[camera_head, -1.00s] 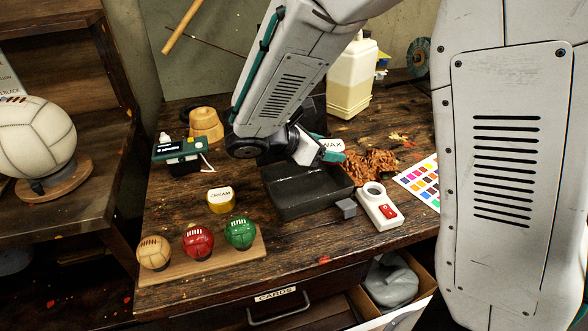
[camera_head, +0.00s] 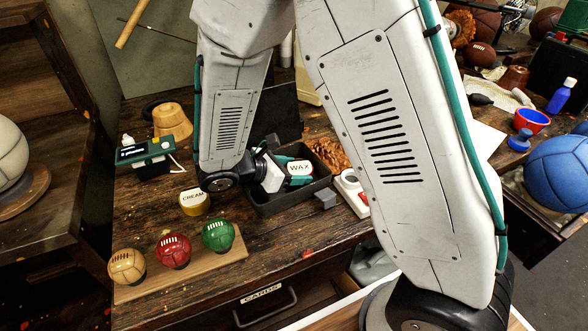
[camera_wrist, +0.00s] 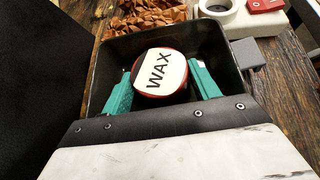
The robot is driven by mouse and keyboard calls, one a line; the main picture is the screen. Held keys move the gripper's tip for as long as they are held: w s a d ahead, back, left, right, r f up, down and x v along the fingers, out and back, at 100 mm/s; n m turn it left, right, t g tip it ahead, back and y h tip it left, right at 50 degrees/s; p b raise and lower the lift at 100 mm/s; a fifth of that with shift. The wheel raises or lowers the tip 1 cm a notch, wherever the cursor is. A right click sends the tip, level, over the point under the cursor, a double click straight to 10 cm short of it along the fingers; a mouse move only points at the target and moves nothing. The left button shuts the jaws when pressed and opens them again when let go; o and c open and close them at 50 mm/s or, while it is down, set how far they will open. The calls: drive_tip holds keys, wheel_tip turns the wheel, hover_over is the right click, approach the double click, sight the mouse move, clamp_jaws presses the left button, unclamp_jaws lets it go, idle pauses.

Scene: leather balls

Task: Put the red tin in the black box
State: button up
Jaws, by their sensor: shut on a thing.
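The red tin has a white lid lettered WAX (camera_head: 300,168) and sits within the rim of the black box (camera_head: 290,204) in the head view. In the wrist view the tin (camera_wrist: 160,70) is between the teal fingers of my gripper (camera_wrist: 160,88), inside the outline of the box (camera_wrist: 215,42). My gripper is shut on the tin, one finger on each side. The tin's underside is hidden, so I cannot tell whether it touches the box floor. My arm hides part of the box's left side in the head view.
A yellow CREAM tin (camera_head: 194,202) stands left of the box. Several small balls, including a red one (camera_head: 173,250), stand on a wooden board at the front left. A grey block (camera_head: 326,200) and a white device (camera_head: 350,192) are close to the box's right.

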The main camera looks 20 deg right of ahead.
drive_tip(key=shift+f, duration=0.15)
drive_tip(key=o, duration=1)
drive_tip(key=shift+o, duration=0.2)
drive_tip(key=shift+a+r, duration=0.25)
drive_tip(key=shift+r, duration=0.1)
drive_tip(key=v, duration=1.1)
drive_tip(key=shift+a, duration=0.2)
drive_tip(key=s+d+r+m+y, duration=0.6)
drive_tip(key=s+r+m, duration=0.1)
drive_tip(key=s+m, duration=0.2)
drive_tip(key=s+d+r+m+y, duration=0.6)
drive_tip(key=s+d+r+m, duration=0.1)
drive_tip(key=s+m, duration=0.3)
drive_tip(key=shift+s+d+m, duration=0.3)
drive_tip(key=shift+s+d, duration=0.05)
drive_tip(key=shift+s, duration=0.55)
